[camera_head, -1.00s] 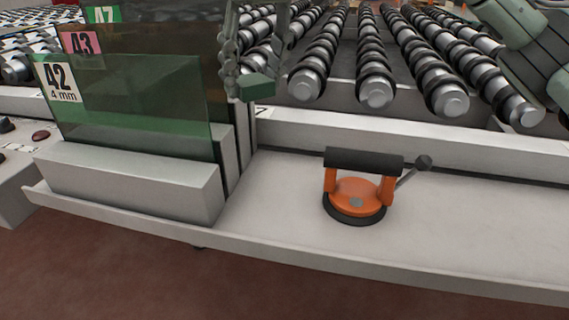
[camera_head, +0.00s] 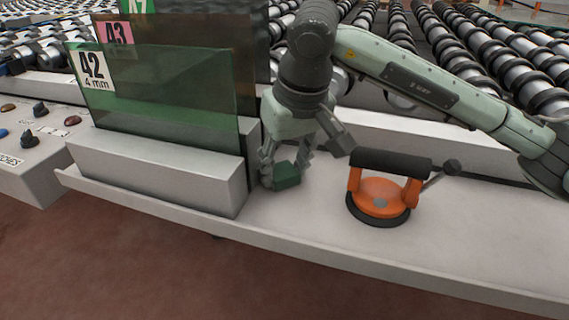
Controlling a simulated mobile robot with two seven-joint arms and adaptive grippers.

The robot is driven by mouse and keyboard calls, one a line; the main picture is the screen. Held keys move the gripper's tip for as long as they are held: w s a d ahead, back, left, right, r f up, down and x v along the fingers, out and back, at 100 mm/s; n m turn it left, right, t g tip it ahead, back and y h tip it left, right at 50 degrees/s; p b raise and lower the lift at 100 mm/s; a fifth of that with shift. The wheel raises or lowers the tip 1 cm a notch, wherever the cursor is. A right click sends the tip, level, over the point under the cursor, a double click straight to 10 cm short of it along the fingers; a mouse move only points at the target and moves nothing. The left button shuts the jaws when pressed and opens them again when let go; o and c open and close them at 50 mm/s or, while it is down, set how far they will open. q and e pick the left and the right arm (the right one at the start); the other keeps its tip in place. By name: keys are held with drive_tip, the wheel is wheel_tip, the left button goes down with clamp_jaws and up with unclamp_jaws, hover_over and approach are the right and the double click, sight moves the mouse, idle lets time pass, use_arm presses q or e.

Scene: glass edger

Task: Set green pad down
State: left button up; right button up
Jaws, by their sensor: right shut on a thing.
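The green pad (camera_head: 287,176) is a small dark green block. My right gripper (camera_head: 279,178) points down and is shut on it. The pad is low over the white shelf (camera_head: 300,228), between the glass rack and the orange suction lifter; I cannot tell whether it touches the shelf. My right arm reaches in from the right, above the lifter. My left gripper is not in view.
The orange suction lifter (camera_head: 379,197) with a black handle stands right of the pad. Left are glass panes (camera_head: 160,95) labelled 42 and 43 in a grey rack (camera_head: 155,172). Rollers lie behind. The shelf's front strip and right part are clear.

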drive_tip(key=o, duration=0.4)
drive_tip(key=shift+o, duration=0.4)
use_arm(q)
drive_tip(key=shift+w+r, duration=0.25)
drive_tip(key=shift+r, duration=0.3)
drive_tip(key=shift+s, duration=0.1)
